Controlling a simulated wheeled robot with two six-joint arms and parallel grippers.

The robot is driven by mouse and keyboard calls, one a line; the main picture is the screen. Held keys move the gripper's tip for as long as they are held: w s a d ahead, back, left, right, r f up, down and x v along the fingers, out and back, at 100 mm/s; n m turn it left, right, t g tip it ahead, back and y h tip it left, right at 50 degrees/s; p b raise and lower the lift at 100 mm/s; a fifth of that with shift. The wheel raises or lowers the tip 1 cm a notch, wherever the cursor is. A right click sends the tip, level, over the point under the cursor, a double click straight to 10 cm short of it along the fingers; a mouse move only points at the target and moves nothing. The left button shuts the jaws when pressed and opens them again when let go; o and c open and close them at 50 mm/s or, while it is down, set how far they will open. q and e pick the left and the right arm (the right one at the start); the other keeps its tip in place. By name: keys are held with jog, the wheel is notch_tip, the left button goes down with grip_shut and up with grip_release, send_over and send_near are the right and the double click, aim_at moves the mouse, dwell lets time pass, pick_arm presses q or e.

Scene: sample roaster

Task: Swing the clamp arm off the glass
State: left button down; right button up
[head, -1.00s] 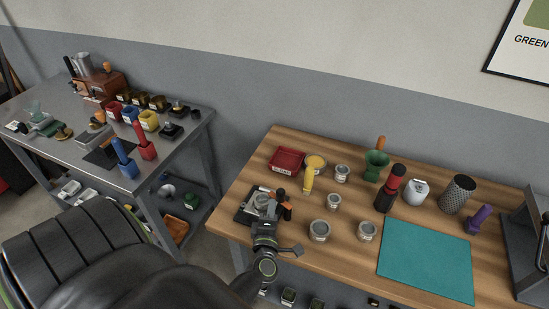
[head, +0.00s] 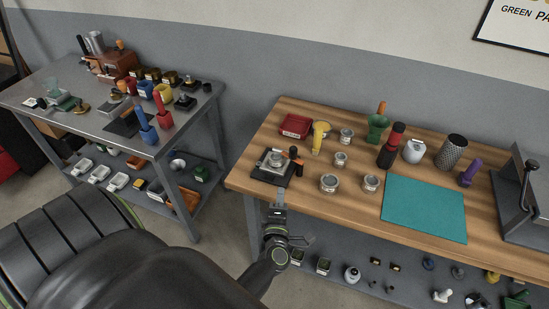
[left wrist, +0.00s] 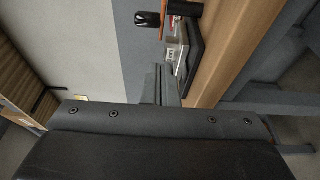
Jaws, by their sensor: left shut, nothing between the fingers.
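A small dark clamp fixture (head: 268,177) sits at the front left corner of the wooden table. A pale round piece, perhaps the glass (head: 274,157), is in its middle; its details are too small to tell. The clamp arm, with a black knob and orange part (head: 299,168), stands at the fixture's right side. My left gripper (head: 280,193) is shut and empty, in front of the fixture by the table edge, apart from the clamp arm. It also shows in the left wrist view (left wrist: 160,75).
Behind and right of the fixture are a red tray (head: 295,127), a yellow-handled tool (head: 319,138) and several tins (head: 329,184). A teal mat (head: 425,208) lies to the right. A metal table (head: 60,95) stands at the left. A lower shelf (head: 400,275) holds small items.

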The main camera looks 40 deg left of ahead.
jog(key=shift+w+a, duration=0.7)
jog(key=shift+a, duration=0.25)
jog(key=shift+c, duration=0.6)
jog(key=shift+f, duration=0.25)
grip_shut()
pick_arm(q)
jog(key=s+d+f+m+g+h, duration=0.1)
jog(key=s+f+m+g+h, duration=0.15)
jog(key=s+f+m, duration=0.45)
jog(key=s+d+f+m+g+h+b, duration=0.1)
jog(key=s+d+f+m+h, duration=0.2)
jog(key=f, duration=0.9)
jog(key=s+f+m+g+h, duration=0.25)
jog(key=s+f+m, duration=0.3)
jog(key=f, duration=0.35)
jog(key=s+a+f+m+g, duration=0.1)
jog(key=s+f+m+g, duration=0.3)
jog(key=s, duration=0.8)
jog(key=s+a+f+m+g, duration=0.2)
jog(key=s+f+m+g, duration=0.2)
jog(key=s+f, duration=0.3)
jog(key=s, duration=0.5)
jog(key=shift+s+a+h+b, duration=0.15)
jog(key=shift+s+h+b, duration=0.1)
jog(key=shift+h+b, duration=0.1)
pick_arm(e)
jog(key=shift+s+d+f, duration=0.25)
jog(key=shift+d+f, duration=0.2)
jog(key=shift+f, duration=0.15)
